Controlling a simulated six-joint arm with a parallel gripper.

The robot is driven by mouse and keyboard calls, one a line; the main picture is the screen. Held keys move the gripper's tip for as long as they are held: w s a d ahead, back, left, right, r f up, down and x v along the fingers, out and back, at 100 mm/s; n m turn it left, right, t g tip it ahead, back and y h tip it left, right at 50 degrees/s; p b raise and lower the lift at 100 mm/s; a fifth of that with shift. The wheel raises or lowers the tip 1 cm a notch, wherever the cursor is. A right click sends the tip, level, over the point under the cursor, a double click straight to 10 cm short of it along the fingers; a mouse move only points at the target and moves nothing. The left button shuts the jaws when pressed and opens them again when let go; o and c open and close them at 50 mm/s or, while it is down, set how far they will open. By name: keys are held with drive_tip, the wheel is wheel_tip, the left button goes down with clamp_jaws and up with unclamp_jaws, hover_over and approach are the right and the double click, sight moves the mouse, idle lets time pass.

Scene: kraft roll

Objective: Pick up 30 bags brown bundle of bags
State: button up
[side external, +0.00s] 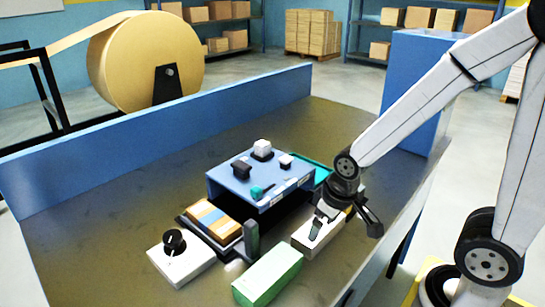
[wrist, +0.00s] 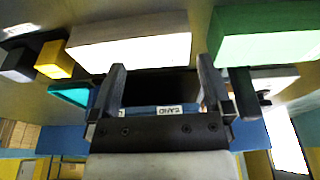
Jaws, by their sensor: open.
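A brown bundle with blue and orange bands (side external: 213,219) lies in a dark holder on the table in the side external view, left of the blue stand. I cannot read any count on it, and I cannot make it out in the wrist view. My gripper (side external: 338,222) is low over the right part of the table, close to a white box (side external: 318,238), well to the right of the bundle. In the wrist view my gripper (wrist: 163,80) has its two fingers apart with nothing between them.
A green box (side external: 268,276) and a white box with a black knob (side external: 180,262) are in front. A blue wall (side external: 160,140) runs behind. A yellow block (wrist: 55,60) shows in the wrist view.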

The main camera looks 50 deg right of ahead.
drive_tip(key=w+v, duration=0.2)
drive_tip(key=v, duration=0.7)
drive_tip(key=g, duration=0.3)
hover_over(212, 217)
drive_tip(key=shift+f, duration=6.35)
drive_tip(key=c, duration=1)
drive_tip(key=shift+c, duration=0.2)
drive_tip(key=shift+r, duration=0.15)
